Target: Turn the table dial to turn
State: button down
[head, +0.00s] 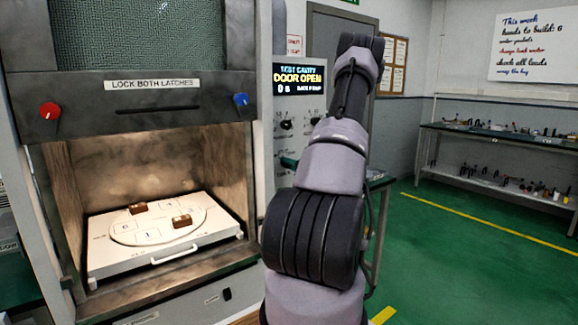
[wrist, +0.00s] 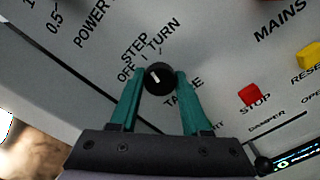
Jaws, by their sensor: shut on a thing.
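The table dial (wrist: 159,77) is a small round black knob with a white mark on its face, on a pale grey panel. OFF, STEP and TURN are printed around its upper left side, and TABLE below it, partly covered. The mark lies left of the knob's middle; I cannot tell exactly which label it points to. My gripper (wrist: 159,84) has its two teal fingers shut on the dial, one on each side. In the head view only a bit of teal shows beside my arm, and the dial is hidden.
In the wrist view a red STOP button (wrist: 249,95) and a yellow button (wrist: 309,54) are right of the dial. In the head view the open cavity holds a white tray (head: 110,262) with two brown blocks. A display (head: 300,79) reads DOOR OPEN.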

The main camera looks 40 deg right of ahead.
jog(key=m, duration=0.6)
jog(key=shift+f, duration=0.1)
dwell(0.5)
jog(key=shift+c, duration=1.8)
grip_release()
jog(key=s, duration=1.1)
